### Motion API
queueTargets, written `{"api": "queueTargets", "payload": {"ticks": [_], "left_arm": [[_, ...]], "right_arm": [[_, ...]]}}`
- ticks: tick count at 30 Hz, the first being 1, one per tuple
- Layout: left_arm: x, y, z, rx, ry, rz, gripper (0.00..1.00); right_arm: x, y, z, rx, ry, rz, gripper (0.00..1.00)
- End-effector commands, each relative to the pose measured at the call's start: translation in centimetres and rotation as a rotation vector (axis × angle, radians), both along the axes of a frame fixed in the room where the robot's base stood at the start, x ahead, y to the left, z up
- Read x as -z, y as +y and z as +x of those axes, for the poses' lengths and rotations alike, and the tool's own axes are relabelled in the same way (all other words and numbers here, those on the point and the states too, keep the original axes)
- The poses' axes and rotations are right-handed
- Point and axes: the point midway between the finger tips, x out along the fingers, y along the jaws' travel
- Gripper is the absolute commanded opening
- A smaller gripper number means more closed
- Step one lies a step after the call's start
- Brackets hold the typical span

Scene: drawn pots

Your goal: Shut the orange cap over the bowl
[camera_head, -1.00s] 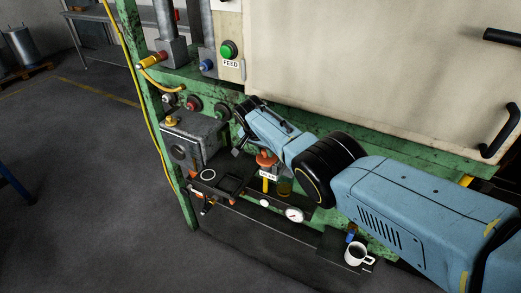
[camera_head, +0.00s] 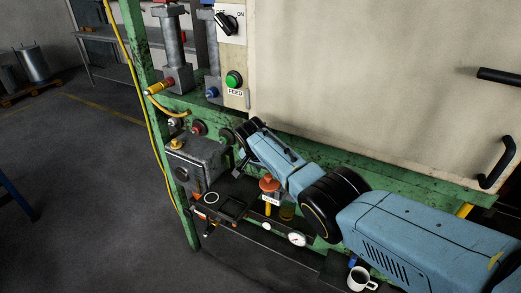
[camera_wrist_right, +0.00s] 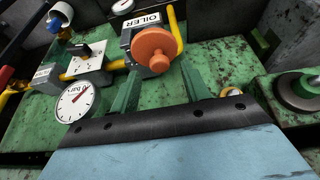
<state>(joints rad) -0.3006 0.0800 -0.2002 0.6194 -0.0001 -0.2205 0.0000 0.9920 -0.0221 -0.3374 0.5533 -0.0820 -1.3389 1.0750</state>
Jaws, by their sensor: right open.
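The orange cap (camera_head: 269,184) sits on a small block with a white label, below my right forearm. In the wrist view the orange cap (camera_wrist_right: 153,52), a disc with a knob, is on a grey block labelled OILER (camera_wrist_right: 140,22). My right gripper (camera_head: 240,168) is open and empty, left of the cap. In the wrist view its fingers (camera_wrist_right: 158,76) point toward the cap, apart from it as far as I can see. My left gripper is not in view.
A pressure gauge (camera_wrist_right: 73,102) and a white valve block (camera_wrist_right: 88,60) stand left of the oiler. A grey box (camera_head: 197,160) and a black tray (camera_head: 232,207) lie left in the head view. A white mug (camera_head: 361,280) is at the lower right.

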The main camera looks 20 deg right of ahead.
Motion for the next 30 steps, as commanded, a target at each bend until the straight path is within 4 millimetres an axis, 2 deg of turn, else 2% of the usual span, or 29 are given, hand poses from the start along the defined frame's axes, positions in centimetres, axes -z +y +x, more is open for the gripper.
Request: {"api": "queueTargets", "payload": {"ticks": [1, 4, 18, 22, 30], "left_arm": [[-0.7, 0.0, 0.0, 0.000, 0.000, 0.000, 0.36], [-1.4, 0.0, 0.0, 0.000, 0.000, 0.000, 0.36], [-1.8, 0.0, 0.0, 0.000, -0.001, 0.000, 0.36], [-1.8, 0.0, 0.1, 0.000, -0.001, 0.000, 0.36], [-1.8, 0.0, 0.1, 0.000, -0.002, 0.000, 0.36]], "right_arm": [[-1.1, 0.3, -0.1, -0.001, -0.003, 0.000, 0.46], [-2.4, 0.7, -0.6, -0.001, -0.003, 0.000, 0.46], [-8.7, 2.7, -2.2, 0.000, -0.004, -0.001, 0.46], [-9.4, 2.9, -2.5, 0.000, -0.003, -0.001, 0.46], [-9.5, 2.9, -2.5, 0.000, -0.001, -0.001, 0.46]]}}
